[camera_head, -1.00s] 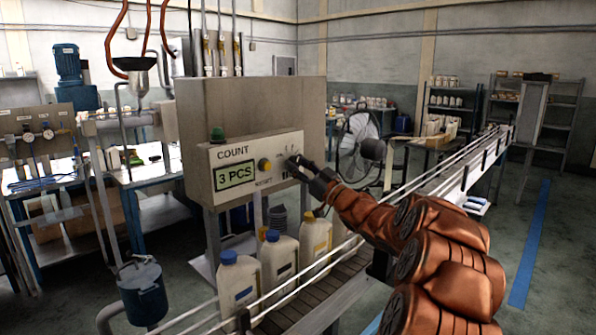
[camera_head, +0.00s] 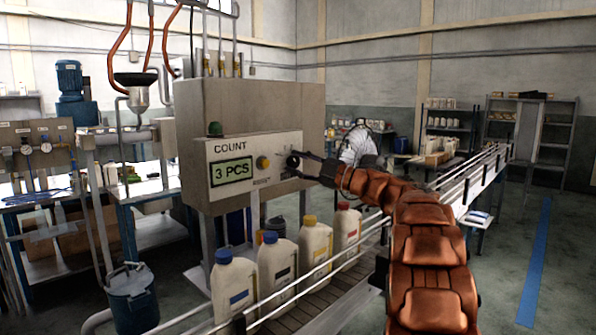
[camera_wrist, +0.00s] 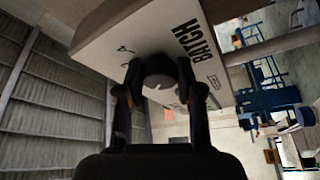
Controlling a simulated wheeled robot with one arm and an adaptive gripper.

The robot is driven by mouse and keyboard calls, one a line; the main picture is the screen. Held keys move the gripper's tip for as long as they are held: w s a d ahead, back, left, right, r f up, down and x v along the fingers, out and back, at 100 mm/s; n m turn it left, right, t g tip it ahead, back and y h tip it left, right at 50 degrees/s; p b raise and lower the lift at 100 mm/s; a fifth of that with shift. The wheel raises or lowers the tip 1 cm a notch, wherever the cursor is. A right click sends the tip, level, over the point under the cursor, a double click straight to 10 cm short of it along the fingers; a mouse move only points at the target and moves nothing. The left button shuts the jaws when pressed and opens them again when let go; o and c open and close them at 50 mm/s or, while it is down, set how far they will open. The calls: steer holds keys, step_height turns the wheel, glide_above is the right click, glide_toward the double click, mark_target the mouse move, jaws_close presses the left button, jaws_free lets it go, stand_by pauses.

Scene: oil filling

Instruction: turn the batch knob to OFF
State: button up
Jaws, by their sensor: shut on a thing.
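The batch knob (camera_wrist: 158,75) is a dark round knob on the pale control panel (camera_wrist: 110,45), beside the printed word BATCH, in the wrist view. A small light mark shows on its face; which position it points to I cannot tell. My gripper (camera_wrist: 157,82) has one finger on each side of the knob and is shut on it. In the head view my gripper (camera_head: 296,165) reaches in from the right to the panel's right part and covers much of the knob's surroundings. The OFF label is not readable.
The panel (camera_head: 222,196) also has a "3 PCS" count display (camera_head: 231,171) and a yellow button (camera_head: 263,162). Below, several capped bottles stand on the conveyor (camera_head: 320,292), whose rails run under my arm.

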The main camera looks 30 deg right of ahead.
steer(key=shift+d+n+g+b, duration=0.15)
steer(key=shift+n+g, duration=0.25)
steer(key=shift+n, duration=0.6)
steer(key=shift+a+n+g+b, duration=0.15)
steer(key=shift+n+g, duration=0.25)
steer(key=shift+n, duration=0.6)
steer(key=shift+d, duration=0.1)
steer(key=o, duration=1.2)
steer(key=shift+r, duration=0.1)
steer(key=shift+c, duration=0.2)
steer(key=shift+s, duration=0.1)
steer(key=r+v, duration=0.1)
steer(key=v, duration=1)
steer(key=shift+s+d+f, duration=0.25)
steer(key=shift+s+f, duration=0.1)
steer(key=shift+f, duration=0.1)
steer(key=shift+w+r, duration=0.1)
